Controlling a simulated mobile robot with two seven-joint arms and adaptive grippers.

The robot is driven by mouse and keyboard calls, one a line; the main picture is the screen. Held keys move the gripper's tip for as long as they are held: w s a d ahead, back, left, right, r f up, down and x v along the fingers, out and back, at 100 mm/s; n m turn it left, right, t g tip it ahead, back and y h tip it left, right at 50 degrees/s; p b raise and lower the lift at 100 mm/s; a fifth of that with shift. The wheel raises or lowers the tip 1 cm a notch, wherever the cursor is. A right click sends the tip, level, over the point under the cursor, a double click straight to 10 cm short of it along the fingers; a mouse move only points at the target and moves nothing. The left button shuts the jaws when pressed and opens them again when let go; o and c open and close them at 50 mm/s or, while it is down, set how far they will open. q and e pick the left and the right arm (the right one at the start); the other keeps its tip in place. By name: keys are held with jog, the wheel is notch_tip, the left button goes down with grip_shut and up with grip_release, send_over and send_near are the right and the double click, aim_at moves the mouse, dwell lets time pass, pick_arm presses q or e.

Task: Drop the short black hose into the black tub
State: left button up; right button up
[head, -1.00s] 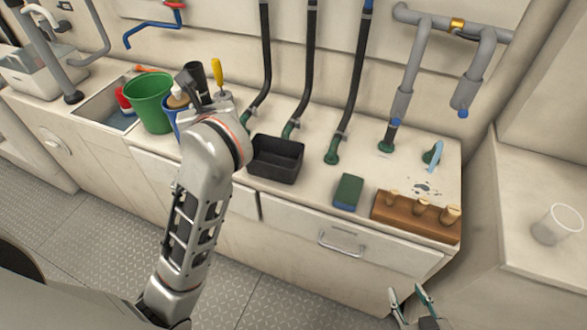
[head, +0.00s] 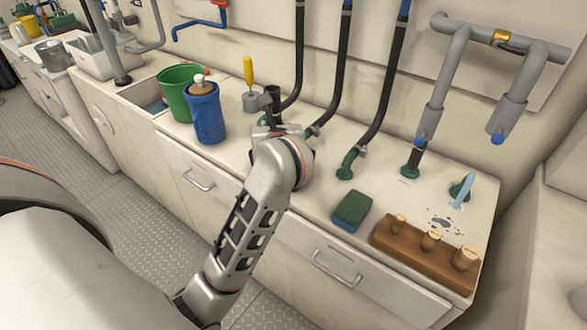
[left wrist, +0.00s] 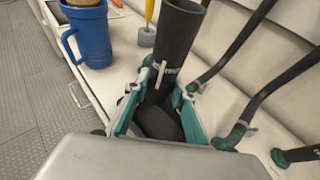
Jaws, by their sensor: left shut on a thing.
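My left gripper (left wrist: 160,95) is shut on the short black hose (left wrist: 176,45), which stands nearly upright between the fingers in the left wrist view. Its top end (head: 272,98) shows above the gripper in the head view. My left gripper (head: 275,132) is over the counter, in front of the fixed hoses. The black tub cannot be made out in the head view, where my wrist covers its part of the counter. A dark shape lies below the hose between the fingers; I cannot tell whether it is the tub. My right gripper is out of view.
A blue mug-like jug (head: 206,112) and a green bucket (head: 180,92) stand left of my gripper. A yellow-handled tool (head: 249,72) stands behind. A green-blue sponge (head: 350,209) and a wooden rack (head: 425,253) lie to the right. Black hoses (head: 379,95) run up the wall.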

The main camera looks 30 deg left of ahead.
pick_arm(q)
notch_tip(320, 180, down, 6)
jog(key=b, duration=0.3)
jog(key=shift+b, duration=0.4)
jog(key=shift+f, duration=0.1)
jog(key=o, duration=1.2)
jog(key=v, duration=0.7)
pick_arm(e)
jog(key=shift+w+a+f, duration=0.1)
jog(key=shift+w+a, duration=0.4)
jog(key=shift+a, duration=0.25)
pick_arm(q)
jog(key=shift+s+d, duration=0.1)
jog(key=shift+s, duration=0.05)
